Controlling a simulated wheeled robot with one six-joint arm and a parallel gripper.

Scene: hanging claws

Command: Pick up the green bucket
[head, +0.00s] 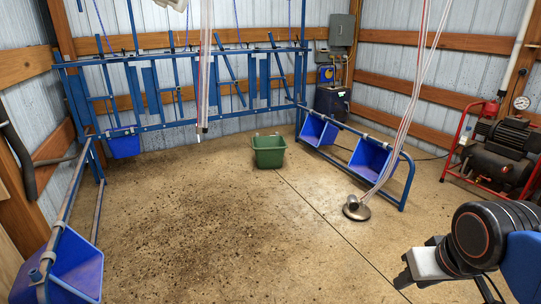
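The green bucket (268,151) stands upright on the concrete floor near the middle of the head view, in front of the blue metal frame. Its open top shows, and it looks dark inside. Nothing touches it from above. My arm shows at the lower right. What looks like its end, my gripper (418,267), is a pale block with black parts, far from the bucket and nearer to the camera. Its fingers cannot be made out clearly, and nothing is visibly held in it.
Blue troughs hang on rails to the right (371,157) and at the lower left (68,267). Hanging claws dangle on hoses, one at a round metal piece (356,208) on or near the floor. A compressor (497,150) stands at right. The dirt-specked floor (235,225) before the bucket is open.

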